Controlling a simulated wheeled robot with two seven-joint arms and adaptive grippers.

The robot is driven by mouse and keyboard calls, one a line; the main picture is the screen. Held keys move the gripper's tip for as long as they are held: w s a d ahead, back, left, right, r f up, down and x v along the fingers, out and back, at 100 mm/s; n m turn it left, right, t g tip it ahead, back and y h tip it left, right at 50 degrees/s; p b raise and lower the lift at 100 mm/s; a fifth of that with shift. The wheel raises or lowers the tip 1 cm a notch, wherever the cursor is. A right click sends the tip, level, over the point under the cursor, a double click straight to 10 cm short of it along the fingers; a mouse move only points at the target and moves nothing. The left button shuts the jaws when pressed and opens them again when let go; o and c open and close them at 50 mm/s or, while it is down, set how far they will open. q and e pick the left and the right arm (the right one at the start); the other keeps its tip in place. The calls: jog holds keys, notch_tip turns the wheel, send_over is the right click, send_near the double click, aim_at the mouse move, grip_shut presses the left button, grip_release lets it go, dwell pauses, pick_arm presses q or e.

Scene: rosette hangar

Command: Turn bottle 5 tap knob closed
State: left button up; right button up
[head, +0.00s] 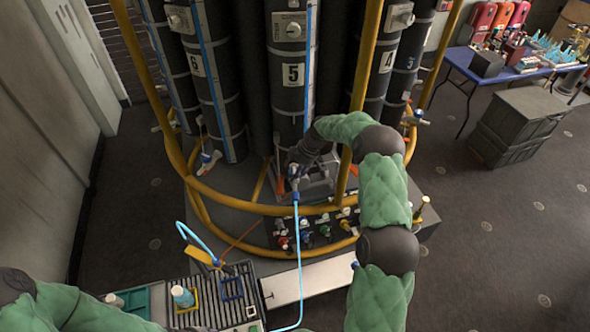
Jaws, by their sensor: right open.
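Bottle 5 (292,97) is a tall dark cylinder, upright in the rack, with a white "5" label and a blue stripe. At its foot a small tap (294,172) with blue and pale parts shows, and a light-blue hose (298,240) runs down from it. My right gripper (296,160) is dark, comes in from the right past a yellow rail, and is open at the tap. The gripper covers much of the tap, so the knob's position and any contact cannot be told. My left arm shows at the lower left; its gripper is out of view.
Yellow rails (262,209) ring the bottles in front of the tap. Bottle 6 (212,90) and bottle 4 (385,70) stand on either side. Below are several coloured fittings, a grey slatted tray (240,309) and a white board (310,281). Open floor lies right.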

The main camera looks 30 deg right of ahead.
jog(key=shift+c, duration=0.3)
jog(key=c, duration=1)
